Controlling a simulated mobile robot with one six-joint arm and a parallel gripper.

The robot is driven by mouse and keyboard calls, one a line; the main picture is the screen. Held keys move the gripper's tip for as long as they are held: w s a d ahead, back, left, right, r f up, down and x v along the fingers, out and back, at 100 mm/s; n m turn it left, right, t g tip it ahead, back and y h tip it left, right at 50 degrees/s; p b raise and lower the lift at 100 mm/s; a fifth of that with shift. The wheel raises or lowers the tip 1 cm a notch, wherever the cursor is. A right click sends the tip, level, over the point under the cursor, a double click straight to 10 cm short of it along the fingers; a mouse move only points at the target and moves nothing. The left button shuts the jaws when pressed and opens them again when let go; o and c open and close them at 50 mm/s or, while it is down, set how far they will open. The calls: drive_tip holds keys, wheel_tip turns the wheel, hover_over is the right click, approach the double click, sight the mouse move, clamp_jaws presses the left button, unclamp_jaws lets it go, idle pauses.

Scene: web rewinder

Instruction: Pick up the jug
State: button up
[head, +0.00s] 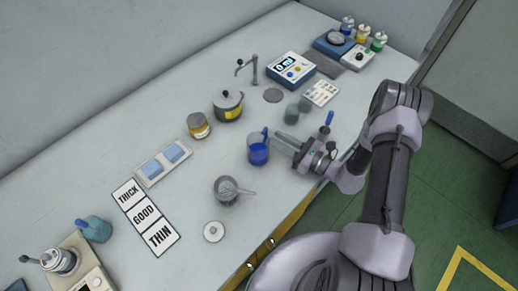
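The jug, which I take to be the clear vessel with dark blue contents (258,154), stands upright on the pale bench near its middle. A blue piece sticks up at its top right; I cannot tell if this is a handle or a tool. My gripper (279,144) reaches in from the right, low over the bench, with its fingers pointing left at the jug. The fingers look apart, with the tips just right of the jug and nothing seen between them. Whether a fingertip touches the jug is too small to tell.
A grey pot with a spoon (226,191) and a round disc (213,231) stand to the lower left. A lidded pot (228,104) and an amber jar (198,125) are behind. The bench's front edge (289,222) is near.

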sight(260, 145)
drive_tip(key=x, duration=0.1)
drive_tip(key=b+x, duration=0.1)
drive_tip(key=x, duration=0.3)
drive_tip(key=shift+a+f, duration=0.2)
drive_tip(key=shift+f, duration=0.1)
drive_tip(key=shift+r, duration=0.1)
drive_tip(key=shift+s, duration=0.1)
clamp_jaws()
idle(0.8)
